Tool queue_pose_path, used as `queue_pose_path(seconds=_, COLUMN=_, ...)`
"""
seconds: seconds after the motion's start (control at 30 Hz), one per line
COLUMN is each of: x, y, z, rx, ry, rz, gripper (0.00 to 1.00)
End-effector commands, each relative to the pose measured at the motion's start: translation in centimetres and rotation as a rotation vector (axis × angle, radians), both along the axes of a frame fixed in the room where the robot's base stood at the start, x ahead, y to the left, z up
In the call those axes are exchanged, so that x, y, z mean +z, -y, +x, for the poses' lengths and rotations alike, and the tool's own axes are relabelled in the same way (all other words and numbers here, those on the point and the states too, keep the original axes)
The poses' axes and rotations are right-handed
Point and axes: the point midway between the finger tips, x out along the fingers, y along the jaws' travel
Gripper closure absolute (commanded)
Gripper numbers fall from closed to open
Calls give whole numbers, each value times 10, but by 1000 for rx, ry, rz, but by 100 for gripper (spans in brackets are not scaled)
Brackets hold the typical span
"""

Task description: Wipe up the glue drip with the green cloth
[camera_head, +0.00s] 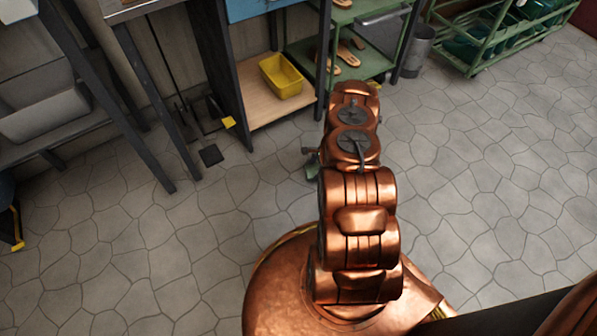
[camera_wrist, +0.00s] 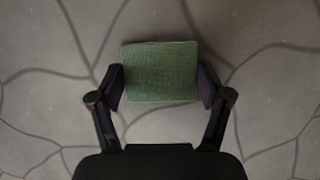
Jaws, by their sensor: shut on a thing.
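In the wrist view my gripper (camera_wrist: 160,84) is shut on the green cloth (camera_wrist: 160,70). The cloth looks like a flat square pad, with one dark finger against each side of it. Stone floor shows below and around it. In the head view my copper arm hides most of the gripper; a small greenish-grey bit shows at the arm's left side, too small to tell what it is. I see no glue drip in either view.
A yellow bin (camera_head: 282,76) stands on a low wooden shelf (camera_head: 262,108). A green rack (camera_head: 368,62) holds sandals. A grey bucket (camera_head: 417,48) and a green crate (camera_head: 490,40) stand at the back right. The stone floor (camera_head: 500,190) at right is clear.

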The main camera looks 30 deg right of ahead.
Motion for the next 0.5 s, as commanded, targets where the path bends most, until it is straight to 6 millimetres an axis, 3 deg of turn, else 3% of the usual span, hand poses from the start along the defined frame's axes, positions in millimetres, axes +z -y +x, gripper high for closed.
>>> queue_pose_path(seconds=0.33, x=0, y=21, z=1, rx=6, ry=0, rz=-2, gripper=55)
queue_pose_path(seconds=0.5, x=0, y=14, z=2, rx=8, ry=-1, rz=0, gripper=55)
